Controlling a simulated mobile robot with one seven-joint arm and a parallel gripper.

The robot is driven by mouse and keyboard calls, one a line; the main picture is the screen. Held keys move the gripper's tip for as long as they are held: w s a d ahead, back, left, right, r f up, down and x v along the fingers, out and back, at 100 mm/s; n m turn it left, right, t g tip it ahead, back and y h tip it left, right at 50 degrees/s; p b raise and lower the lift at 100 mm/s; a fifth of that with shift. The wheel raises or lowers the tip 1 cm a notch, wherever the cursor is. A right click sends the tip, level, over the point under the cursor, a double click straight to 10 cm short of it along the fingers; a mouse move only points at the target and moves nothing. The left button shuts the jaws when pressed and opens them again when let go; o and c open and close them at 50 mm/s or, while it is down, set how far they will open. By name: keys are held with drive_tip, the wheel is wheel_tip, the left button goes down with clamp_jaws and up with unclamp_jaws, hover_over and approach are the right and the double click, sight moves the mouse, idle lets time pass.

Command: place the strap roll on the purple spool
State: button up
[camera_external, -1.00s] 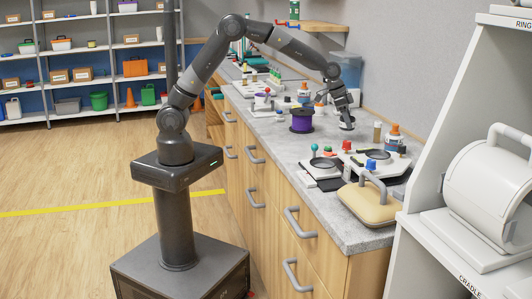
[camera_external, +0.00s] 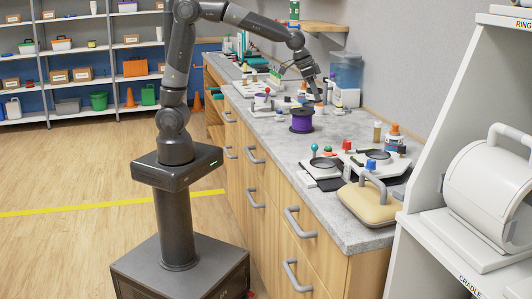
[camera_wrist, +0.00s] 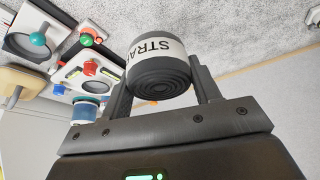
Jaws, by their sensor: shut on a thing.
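The strap roll (camera_wrist: 157,68) is a dark coiled roll with a white band lettered "STRA". My gripper (camera_wrist: 160,88) is shut on it, one finger on each side, in the wrist view. In the external view my gripper (camera_external: 318,99) hangs above the grey counter, just behind and to the right of the purple spool; the roll is too small to make out clearly there. The purple spool (camera_external: 301,121) stands upright on the counter, with dark flanges at top and bottom and nothing seen on top. I cannot see the spool in the wrist view.
A blue water container (camera_external: 346,72) is by the wall. White fixtures with coloured knobs (camera_external: 325,165) and a tan pad (camera_external: 369,202) lie nearer. Counter (camera_external: 275,131) left of the spool is clear.

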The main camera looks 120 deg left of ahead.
drive_tip(key=s+r+n, duration=0.1)
drive_tip(key=s+r, duration=0.2)
drive_tip(key=s, duration=0.4)
hover_over(309, 113)
drive_tip(key=s, duration=0.2)
drive_tip(key=shift+y, duration=0.3)
drive_tip(key=f, duration=0.7)
drive_tip(key=shift+w+d+f, duration=0.15)
drive_tip(key=shift+w+d, duration=0.1)
drive_tip(key=shift+f, duration=2.05)
drive_tip(key=shift+f, duration=0.15)
drive_tip(key=o, duration=1)
drive_tip(key=v, duration=1.2)
drive_tip(key=shift+w+r, duration=0.1)
drive_tip(key=shift+r, duration=0.15)
